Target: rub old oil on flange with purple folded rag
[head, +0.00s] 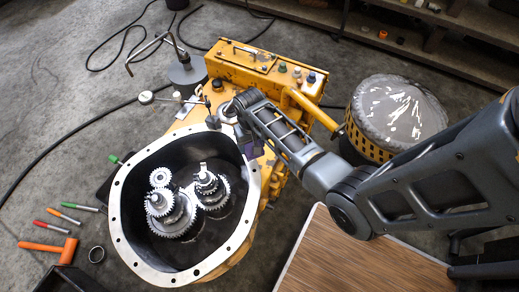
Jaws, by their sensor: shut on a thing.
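The flange (118,213) is the pale, bolt-holed metal rim around the dark open housing of the yellow transmission. My arm reaches in from the right, and my gripper (243,140) points down at the flange's upper right edge. A small purple patch, the folded rag (249,151), shows at its fingertips, at or just above the rim. The wrist hides most of the gripper, and I cannot tell whether the rag touches the metal. I cannot make out the old oil on the flange.
Several gears (172,213) stand inside the housing. A dial gauge (146,97) is beside the flange's upper edge. A wooden-topped table (350,262) and a yellow mesh drum (398,112) are at right.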

